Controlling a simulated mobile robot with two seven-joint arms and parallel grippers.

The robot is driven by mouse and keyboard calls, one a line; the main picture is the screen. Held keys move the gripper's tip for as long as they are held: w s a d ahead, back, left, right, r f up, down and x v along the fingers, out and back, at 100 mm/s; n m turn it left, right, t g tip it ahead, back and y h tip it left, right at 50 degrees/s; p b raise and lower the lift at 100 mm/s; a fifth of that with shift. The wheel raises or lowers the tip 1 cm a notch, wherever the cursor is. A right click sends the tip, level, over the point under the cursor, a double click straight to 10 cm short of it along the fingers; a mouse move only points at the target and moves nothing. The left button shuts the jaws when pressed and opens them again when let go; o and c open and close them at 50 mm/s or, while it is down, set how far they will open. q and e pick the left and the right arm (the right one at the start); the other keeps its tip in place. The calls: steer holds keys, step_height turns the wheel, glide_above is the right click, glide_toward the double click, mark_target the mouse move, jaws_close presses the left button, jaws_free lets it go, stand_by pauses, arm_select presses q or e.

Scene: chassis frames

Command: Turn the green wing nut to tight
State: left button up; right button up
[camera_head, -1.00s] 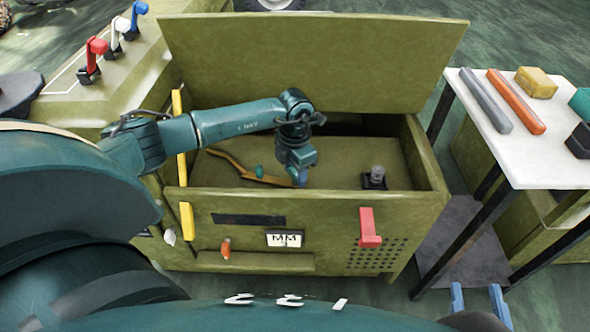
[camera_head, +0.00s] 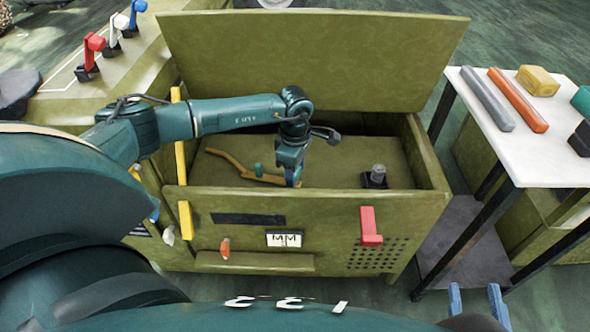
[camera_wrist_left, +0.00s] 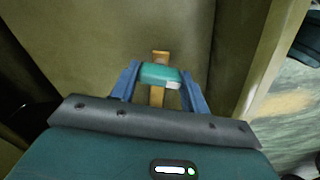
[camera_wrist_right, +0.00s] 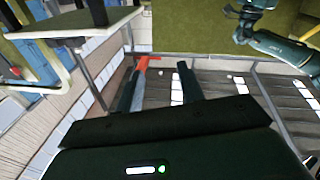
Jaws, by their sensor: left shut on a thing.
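A green wing nut (camera_wrist_left: 161,75) with a pale end sits over a yellow-brown strip (camera_wrist_left: 157,97) in the left wrist view. My left gripper (camera_wrist_left: 160,92) is shut on it, a blue finger on each side. In the head view my left gripper (camera_head: 292,183) points down inside the open olive box, at the right end of the strip (camera_head: 232,164). A small green piece (camera_head: 259,170) stands on the strip left of the fingers there. The gripped nut is hidden by the hand in that view. My right gripper (camera_head: 477,300) is open and empty; its fingers also show in the right wrist view (camera_wrist_right: 158,88).
The box's front wall (camera_head: 335,210) carries a red handle (camera_head: 369,228). Its raised lid (camera_head: 310,60) stands behind my left arm. A dark post (camera_head: 376,177) stands inside the box, right of the gripper. A white table (camera_head: 540,150) with bars and blocks is at right.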

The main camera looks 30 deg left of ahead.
arm_select(q)
steer(key=m, duration=0.4)
steer(key=shift+m+b, duration=0.3)
steer(key=shift+m, duration=0.1)
steer(key=m, duration=0.2)
steer(key=shift+m, duration=0.3)
steer(key=shift+m+b, duration=0.35)
steer(key=shift+m, duration=1.65)
arm_select(e)
steer(key=shift+a+r+t+y, duration=0.2)
steer(key=shift+t+y, duration=0.1)
arm_select(q)
steer(key=shift+m, duration=0.3)
arm_select(e)
steer(key=shift+w, duration=0.1)
arm_select(q)
steer(key=o, duration=1)
arm_select(e)
steer(key=shift+f, duration=0.1)
